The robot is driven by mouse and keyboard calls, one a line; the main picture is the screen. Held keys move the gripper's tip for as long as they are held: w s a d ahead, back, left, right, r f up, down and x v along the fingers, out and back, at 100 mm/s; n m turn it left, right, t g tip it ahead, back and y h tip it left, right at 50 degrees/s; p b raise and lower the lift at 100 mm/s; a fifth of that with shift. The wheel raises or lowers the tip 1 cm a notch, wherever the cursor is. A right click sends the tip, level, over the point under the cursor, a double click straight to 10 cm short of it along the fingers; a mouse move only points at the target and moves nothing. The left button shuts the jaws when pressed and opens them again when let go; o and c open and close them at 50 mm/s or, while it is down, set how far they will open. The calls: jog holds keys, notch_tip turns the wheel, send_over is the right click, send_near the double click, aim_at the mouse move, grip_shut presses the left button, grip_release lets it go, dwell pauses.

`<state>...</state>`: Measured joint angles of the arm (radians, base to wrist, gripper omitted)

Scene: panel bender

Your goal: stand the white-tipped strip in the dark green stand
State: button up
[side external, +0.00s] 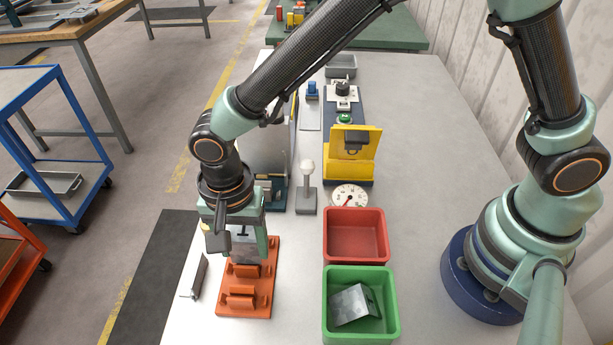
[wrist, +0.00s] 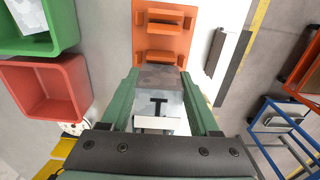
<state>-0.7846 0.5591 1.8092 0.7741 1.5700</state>
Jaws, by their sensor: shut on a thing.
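My gripper (side external: 243,243) points down over the orange slotted rack (side external: 262,300) and is shut on a grey metal strip (wrist: 168,105). The strip has a dark T-shaped mark and a white band along the edge nearest the wrist camera. Its far end is just above or in the rack; I cannot tell which. The rack also shows in the wrist view (wrist: 161,56), with raised slotted blocks. A dark green base (side external: 277,196), seemingly the stand, is behind my gripper in the side view. It is partly hidden by my arm, beside a grey upright panel (side external: 262,140).
A red bin (side external: 356,214) and a green bin (side external: 391,325) with a metal piece (side external: 354,305) stand right of the rack. A dial (side external: 349,196), white-knobbed post (side external: 307,190) and yellow fixture (side external: 365,168) are behind. A grey bar (side external: 195,278) lies left of the rack.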

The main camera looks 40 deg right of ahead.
aim_at(241, 238)
jog(key=shift+r, duration=2.35)
jog(key=shift+w, duration=0.1)
jog(key=w+d, duration=0.7)
jog(key=d, duration=0.1)
jog(key=w+d, duration=0.4)
jog(key=shift+w+r, duration=0.35)
jog(key=shift+r, duration=0.05)
jog(key=shift+f, duration=2.65)
jog(key=o, duration=1)
jog(key=shift+f, duration=0.1)
jog(key=shift+c, duration=0.2)
jog(key=shift+o, duration=0.2)
